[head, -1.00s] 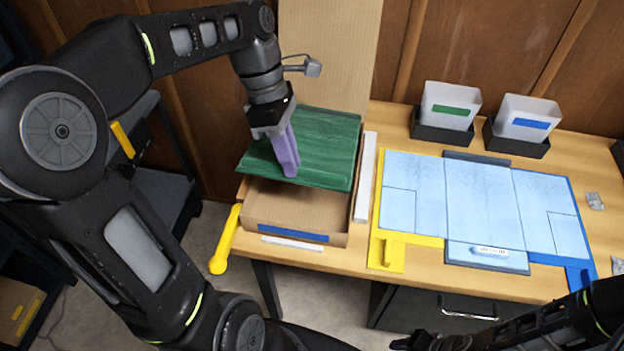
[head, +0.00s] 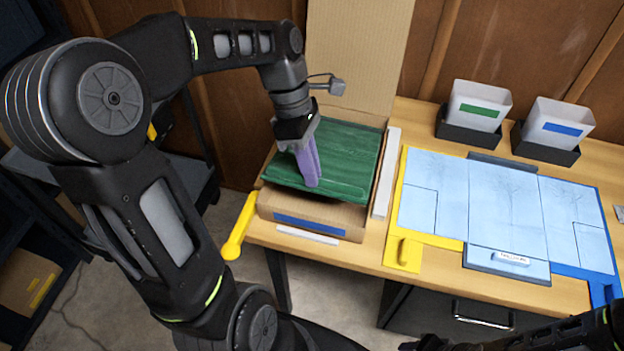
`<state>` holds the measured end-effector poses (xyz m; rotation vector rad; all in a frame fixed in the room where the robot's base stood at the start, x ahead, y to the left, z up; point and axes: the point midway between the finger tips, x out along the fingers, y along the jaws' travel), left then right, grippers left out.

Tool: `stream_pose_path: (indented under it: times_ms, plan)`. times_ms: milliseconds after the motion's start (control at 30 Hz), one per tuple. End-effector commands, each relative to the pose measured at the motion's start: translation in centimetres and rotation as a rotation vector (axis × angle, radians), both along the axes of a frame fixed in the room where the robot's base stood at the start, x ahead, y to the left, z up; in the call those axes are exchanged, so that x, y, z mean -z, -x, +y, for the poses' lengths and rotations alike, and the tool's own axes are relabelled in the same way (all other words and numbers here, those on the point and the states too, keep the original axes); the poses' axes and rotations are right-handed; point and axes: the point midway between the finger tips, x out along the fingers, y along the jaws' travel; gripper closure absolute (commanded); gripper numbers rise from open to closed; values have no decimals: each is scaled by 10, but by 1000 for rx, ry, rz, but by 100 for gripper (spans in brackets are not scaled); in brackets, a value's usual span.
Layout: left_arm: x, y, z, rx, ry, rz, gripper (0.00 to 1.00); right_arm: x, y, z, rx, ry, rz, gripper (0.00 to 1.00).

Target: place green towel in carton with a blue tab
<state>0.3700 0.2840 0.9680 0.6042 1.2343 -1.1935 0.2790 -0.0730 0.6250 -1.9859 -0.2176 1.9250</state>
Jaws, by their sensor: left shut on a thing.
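The green towel (head: 345,155) is a flat folded rectangle in the head view, left of centre. It lies at the mouth of the open carton (head: 268,207), partly inside its walls, with its near edge over the front. The carton has a blue tab (head: 309,226) on its front wall and its tall back flap (head: 358,60) stands up. My left gripper (head: 312,180), with purple fingers, is shut on the towel near its front left part. The carton's inside is hidden under the towel. My right arm shows at the lower right; its gripper's fingers cannot be made out.
A yellow handle (head: 238,228) sits left of the carton, and a white strip (head: 386,172) right of it. A light blue folding board (head: 505,215) covers the table's middle. Two white bins, green-labelled (head: 477,112) and blue-labelled (head: 560,130), stand behind it.

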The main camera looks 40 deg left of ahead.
Motion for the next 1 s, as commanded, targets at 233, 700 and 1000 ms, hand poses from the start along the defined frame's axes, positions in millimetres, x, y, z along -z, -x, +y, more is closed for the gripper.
stream_pose_path:
  times_ms: [233, 700, 1000]
  plan:
    - [3, 0, 0, 0, 0, 1, 100, 0, 0, 0, 0, 0, 0, 64]
    - [37, 0, 0, 1, 0, 0, 100, -1, 0, 0, 0, 0, 0, 64]
    - [38, 0, 0, 1, 0, 1, 74, 0, 0, 0, 0, 0, 0, 64]
